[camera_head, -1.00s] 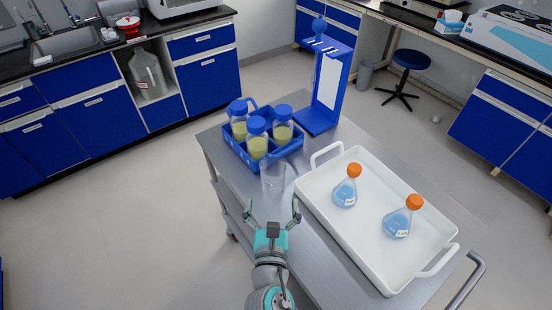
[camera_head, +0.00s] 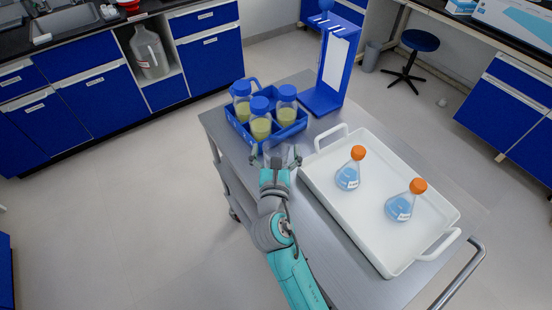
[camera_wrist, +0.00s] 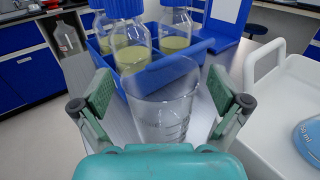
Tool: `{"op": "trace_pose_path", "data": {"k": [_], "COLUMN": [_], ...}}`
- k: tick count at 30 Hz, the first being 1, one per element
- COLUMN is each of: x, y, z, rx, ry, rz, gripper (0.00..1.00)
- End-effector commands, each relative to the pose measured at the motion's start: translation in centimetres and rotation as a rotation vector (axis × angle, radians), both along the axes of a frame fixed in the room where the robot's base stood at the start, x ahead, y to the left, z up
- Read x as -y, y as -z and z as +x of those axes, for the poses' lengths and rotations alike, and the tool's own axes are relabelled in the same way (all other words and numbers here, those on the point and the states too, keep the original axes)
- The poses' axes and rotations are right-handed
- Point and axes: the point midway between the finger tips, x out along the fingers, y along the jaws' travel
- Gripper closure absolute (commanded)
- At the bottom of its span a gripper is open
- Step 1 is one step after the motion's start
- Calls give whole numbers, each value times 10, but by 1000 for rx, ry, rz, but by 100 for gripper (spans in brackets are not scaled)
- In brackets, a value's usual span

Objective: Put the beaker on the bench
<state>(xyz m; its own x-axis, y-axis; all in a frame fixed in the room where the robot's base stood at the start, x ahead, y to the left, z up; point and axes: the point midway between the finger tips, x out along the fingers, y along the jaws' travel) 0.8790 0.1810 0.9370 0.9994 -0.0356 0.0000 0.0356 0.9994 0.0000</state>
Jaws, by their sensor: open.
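The beaker (camera_wrist: 160,112) is clear glass and stands upright on the metal cart, just in front of the blue bottle carrier. In the wrist view it is between the two green finger pads of my gripper (camera_wrist: 163,95), which are spread wide with a gap on each side of the glass. In the head view my gripper (camera_head: 276,158) is around the beaker, which is mostly hidden by it. The bench, a dark worktop (camera_head: 90,22) over blue cabinets, is at the back left, across the floor.
The blue carrier (camera_head: 244,136) with blue-capped bottles touches or nearly touches the beaker's far side. A white tray (camera_head: 328,199) with two orange-capped flasks is close on the right. A tall blue stand (camera_head: 322,98) is behind. Open floor lies left of the cart (camera_head: 228,170).

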Motion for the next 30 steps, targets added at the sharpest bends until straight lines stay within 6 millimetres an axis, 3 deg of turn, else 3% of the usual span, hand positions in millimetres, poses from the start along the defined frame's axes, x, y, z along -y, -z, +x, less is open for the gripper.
{"op": "trace_pose_path", "data": {"k": [9, 17, 19, 20, 26, 30], "x": [0, 0, 0, 0, 0, 0], "y": [0, 0, 0, 0, -2, -15], "z": [5, 5, 5, 5, 5, 5], "rx": [0, 0, 0, 0, 1, 3], "ry": [0, 0, 0, 0, 0, 1], "rz": [0, 0, 0, 0, 1, 3], "gripper": [1, 66, 69, 75, 75, 75]}}
